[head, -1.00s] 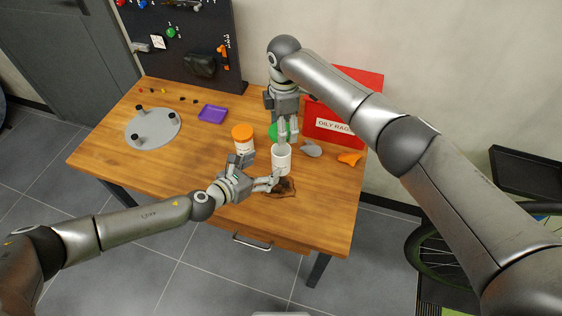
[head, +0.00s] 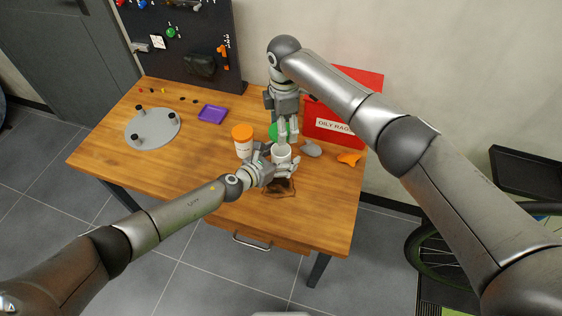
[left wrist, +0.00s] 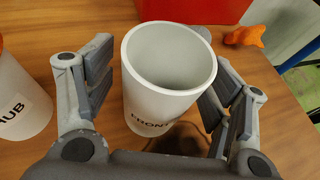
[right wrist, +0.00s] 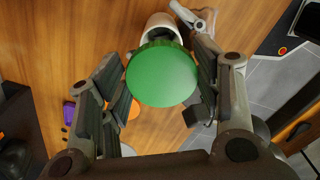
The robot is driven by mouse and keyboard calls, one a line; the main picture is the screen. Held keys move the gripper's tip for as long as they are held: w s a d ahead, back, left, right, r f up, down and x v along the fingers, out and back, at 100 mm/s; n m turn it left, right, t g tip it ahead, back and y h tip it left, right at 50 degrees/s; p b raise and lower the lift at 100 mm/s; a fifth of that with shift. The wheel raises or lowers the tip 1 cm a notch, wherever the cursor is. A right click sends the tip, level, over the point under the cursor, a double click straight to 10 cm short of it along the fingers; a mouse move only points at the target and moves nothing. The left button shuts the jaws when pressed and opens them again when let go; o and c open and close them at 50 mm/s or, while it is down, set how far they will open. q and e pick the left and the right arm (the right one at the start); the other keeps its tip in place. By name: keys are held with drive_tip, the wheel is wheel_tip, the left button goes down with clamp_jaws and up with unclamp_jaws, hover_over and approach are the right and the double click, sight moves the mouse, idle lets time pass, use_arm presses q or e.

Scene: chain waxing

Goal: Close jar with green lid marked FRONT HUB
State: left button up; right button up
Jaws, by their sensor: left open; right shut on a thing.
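The white jar (head: 281,155) stands open and upright on the table, with "FRONT" readable on its label. In the left wrist view the jar (left wrist: 168,75) is empty inside as far as I see. My left gripper (head: 279,162) is open, with its fingers on either side of the jar. My right gripper (head: 286,136) points down just behind the jar and is shut on the green lid (right wrist: 162,75). In the head view the lid (head: 273,132) is partly hidden by the fingers. The lid is off the jar.
A white jar with an orange lid (head: 242,134) stands close left of my left gripper, labelled HUB. A red OILY RAGS box (head: 330,108), a grey rag-like thing (head: 311,149) and an orange item (head: 349,159) lie to the right. A dark chain (head: 280,187) lies in front.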

use_arm(q)
drive_tip(key=c, duration=1.5)
drive_tip(key=shift+c, duration=0.2)
use_arm(e)
hover_over(284, 146)
drive_tip(key=s, duration=0.2)
drive_tip(key=shift+s+f, duration=0.1)
drive_tip(key=shift+f, duration=2.4)
drive_tip(key=shift+f, duration=0.1)
drive_tip(key=shift+f, duration=0.8)
drive_tip(key=shift+f, duration=0.3)
use_arm(q)
drive_tip(key=shift+r, duration=0.1)
use_arm(e)
drive_tip(key=shift+s+f, duration=0.1)
drive_tip(key=shift+f, duration=0.2)
